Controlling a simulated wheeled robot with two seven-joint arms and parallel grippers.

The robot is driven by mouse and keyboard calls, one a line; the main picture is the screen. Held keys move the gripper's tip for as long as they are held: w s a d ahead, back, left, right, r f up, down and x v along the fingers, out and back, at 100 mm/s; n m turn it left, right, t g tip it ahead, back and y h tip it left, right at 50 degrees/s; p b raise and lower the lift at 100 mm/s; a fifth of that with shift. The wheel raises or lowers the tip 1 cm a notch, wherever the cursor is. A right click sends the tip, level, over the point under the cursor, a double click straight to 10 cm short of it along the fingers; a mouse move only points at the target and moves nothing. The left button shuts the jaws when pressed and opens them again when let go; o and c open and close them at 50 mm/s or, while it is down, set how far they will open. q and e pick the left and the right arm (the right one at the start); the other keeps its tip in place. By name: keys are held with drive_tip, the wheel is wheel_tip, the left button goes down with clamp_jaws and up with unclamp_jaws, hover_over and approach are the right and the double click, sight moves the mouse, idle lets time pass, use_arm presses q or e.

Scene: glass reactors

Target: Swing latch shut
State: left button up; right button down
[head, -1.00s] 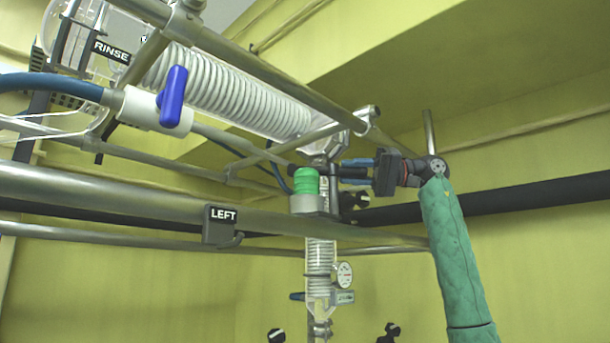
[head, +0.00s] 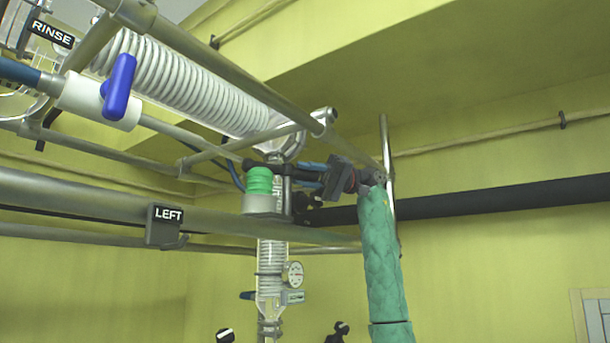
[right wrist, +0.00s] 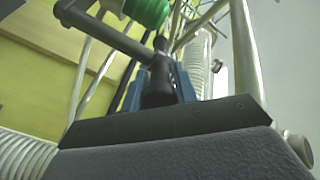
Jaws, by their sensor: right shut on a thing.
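A green ribbed cap (head: 259,181) sits in a grey clamp holder (head: 264,205) at the rail, above a clear vertical column. My right gripper (head: 300,174) reaches in from the right, just beside the green cap. In the right wrist view, its blue fingers (right wrist: 159,88) are shut on a dark handle (right wrist: 158,72). The handle extends away towards a grey bar (right wrist: 112,38) below the green cap (right wrist: 147,9). The handle seems to be the latch lever; its far end and how far it is swung are hard to tell. My left gripper is not in view.
A thick rail with a LEFT sign (head: 164,225) crosses in front. A coiled glass condenser (head: 185,85) and a blue valve handle (head: 118,87) are at upper left. An upright rod (head: 386,150) stands close behind my right arm.

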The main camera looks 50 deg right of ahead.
drive_tip(key=c, duration=1.3)
unclamp_jaws()
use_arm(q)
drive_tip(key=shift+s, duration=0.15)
use_arm(e)
drive_tip(key=shift+o, duration=0.2)
drive_tip(key=shift+s+d, duration=0.15)
drive_tip(key=shift+d, duration=0.15)
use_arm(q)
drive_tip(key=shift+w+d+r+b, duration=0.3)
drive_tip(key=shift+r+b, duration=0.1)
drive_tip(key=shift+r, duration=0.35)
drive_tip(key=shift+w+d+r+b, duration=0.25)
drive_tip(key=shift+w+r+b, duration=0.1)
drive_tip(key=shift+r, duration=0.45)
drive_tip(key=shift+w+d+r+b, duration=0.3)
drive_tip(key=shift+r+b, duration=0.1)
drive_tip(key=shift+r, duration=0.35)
use_arm(e)
drive_tip(key=v, duration=0.7)
drive_tip(key=shift+d, duration=0.15)
